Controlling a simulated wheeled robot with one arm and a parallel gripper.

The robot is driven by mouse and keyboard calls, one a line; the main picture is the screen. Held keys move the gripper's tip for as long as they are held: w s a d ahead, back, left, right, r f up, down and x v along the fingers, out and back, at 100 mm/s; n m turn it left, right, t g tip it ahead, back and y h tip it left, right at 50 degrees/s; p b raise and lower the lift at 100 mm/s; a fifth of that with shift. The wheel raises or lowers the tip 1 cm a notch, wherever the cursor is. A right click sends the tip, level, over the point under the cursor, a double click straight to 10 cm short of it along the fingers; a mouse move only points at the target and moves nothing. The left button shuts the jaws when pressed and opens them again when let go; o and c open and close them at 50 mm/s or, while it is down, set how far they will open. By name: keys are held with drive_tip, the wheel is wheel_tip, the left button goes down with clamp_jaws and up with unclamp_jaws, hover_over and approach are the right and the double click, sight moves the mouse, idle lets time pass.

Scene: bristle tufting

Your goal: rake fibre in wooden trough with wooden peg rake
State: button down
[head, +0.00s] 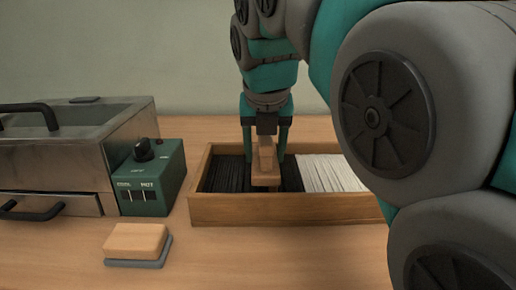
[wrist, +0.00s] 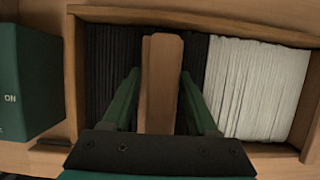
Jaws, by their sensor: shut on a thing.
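The wooden trough (head: 290,209) stands on the table in the middle of the head view, and its rim also shows in the wrist view (wrist: 200,17). It holds dark fibre (head: 226,174) on the left and white fibre (head: 330,173) on the right. My gripper (head: 266,140) is over the dark part, shut on the wooden peg rake (head: 266,178). The rake's wooden body lies between the green fingers in the wrist view (wrist: 161,80). The rake is low inside the trough, over the dark fibre. Its pegs are hidden, so I cannot tell whether they touch the fibre.
A metal box with a glass lid (head: 60,150) and a green control unit (head: 152,178) stands left of the trough. A wooden block (head: 137,241) sits on a grey pad (head: 140,263) in front. The table between block and trough is clear.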

drive_tip(key=d+p, duration=0.2)
drive_tip(key=d, duration=0.5)
drive_tip(key=d+p, duration=0.2)
drive_tip(key=d, duration=0.5)
drive_tip(key=w+d+p, duration=0.1)
drive_tip(key=d, duration=0.6)
drive_tip(key=shift+w+d+r+p, duration=0.1)
drive_tip(key=shift+p, duration=0.3)
drive_tip(key=a, duration=0.9)
drive_tip(key=s+a, duration=0.1)
drive_tip(key=a, duration=1.8)
drive_tip(key=shift+s+a, duration=0.3)
drive_tip(key=shift+a, duration=0.1)
drive_tip(key=d, duration=0.9)
drive_tip(key=w+d, duration=0.1)
drive_tip(key=d, duration=1.9)
drive_tip(key=shift+w, duration=0.3)
drive_tip(key=shift+a, duration=0.2)
